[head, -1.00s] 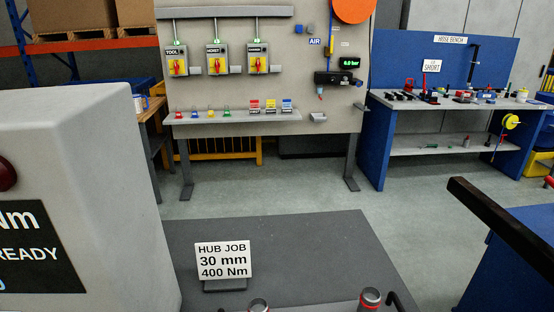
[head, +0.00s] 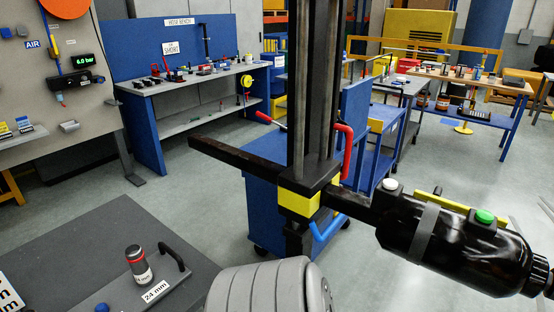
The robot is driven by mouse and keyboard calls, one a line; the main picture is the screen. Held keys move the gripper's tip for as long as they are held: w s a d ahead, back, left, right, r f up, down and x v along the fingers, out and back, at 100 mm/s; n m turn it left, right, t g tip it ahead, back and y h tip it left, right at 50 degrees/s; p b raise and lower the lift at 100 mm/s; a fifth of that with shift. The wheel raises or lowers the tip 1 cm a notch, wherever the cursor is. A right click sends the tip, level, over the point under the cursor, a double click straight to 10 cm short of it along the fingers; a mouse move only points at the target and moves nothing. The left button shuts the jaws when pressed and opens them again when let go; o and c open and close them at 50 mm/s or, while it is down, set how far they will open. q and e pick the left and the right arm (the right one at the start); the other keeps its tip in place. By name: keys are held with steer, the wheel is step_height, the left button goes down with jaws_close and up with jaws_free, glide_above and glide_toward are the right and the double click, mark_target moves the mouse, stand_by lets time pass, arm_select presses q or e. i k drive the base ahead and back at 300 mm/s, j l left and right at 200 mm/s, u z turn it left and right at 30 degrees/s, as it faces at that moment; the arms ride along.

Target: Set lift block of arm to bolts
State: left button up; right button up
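The lift block (head: 297,203), black with a yellow band, sits on a dark upright column (head: 313,80) in the middle of the view. A dark horizontal bar (head: 235,160) reaches left from it, and a black cylindrical tool (head: 455,252) with a green button and a white button hangs on its right side. A red handle (head: 347,152) and a blue handle (head: 325,231) are by the block. No bolts can be made out. Neither of my grippers is in view.
A grey ribbed part (head: 268,290) fills the bottom middle. Blue carts (head: 270,190) stand behind the column. Floor is clear at left middle.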

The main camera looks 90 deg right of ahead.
mark_target(299, 202)
steer(key=z, duration=3.1)
